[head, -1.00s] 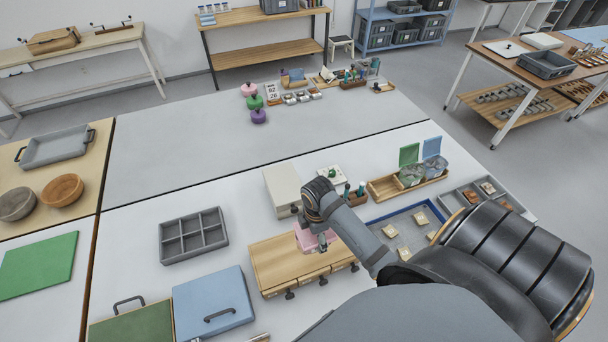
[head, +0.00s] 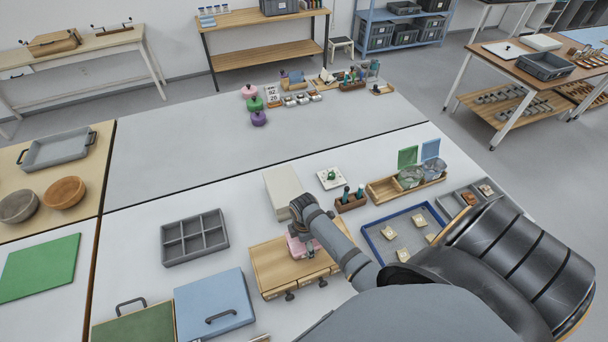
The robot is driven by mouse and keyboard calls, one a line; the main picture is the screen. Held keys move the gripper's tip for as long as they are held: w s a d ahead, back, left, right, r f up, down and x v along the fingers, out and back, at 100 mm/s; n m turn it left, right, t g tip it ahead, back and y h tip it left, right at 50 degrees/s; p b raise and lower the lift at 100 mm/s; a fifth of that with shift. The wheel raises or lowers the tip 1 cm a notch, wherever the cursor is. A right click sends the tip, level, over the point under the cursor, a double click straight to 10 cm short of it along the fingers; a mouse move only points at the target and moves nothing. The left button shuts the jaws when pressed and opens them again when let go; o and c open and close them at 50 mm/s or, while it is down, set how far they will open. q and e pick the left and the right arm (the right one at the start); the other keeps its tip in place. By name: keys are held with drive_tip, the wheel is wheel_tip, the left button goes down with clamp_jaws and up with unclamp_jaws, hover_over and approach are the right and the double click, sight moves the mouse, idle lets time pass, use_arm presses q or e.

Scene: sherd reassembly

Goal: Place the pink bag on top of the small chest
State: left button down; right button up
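The pink bag (head: 299,249) is under my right gripper (head: 299,234), over the top of the small wooden chest (head: 272,262). The gripper points down and covers part of the bag. Its fingertips are mostly hidden, but the bag has moved along with it, so it appears shut on the bag. I cannot tell whether the bag touches the chest top. The chest has dark knobs along its front, and its right part is hidden by my arm. My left gripper is out of view.
A pale box (head: 282,190) stands behind the chest. A grey compartment tray (head: 194,238) and a blue lidded case (head: 213,305) lie to the left. A blue-rimmed tray (head: 407,232) is to the right.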

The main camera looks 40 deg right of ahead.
drive_tip(key=o, duration=1)
drive_tip(key=shift+f, duration=0.1)
wheel_tip(320, 180, up, 12)
drive_tip(key=shift+r+b, duration=0.15)
drive_tip(key=shift+b, duration=0.75)
drive_tip(key=shift+s, duration=0.1)
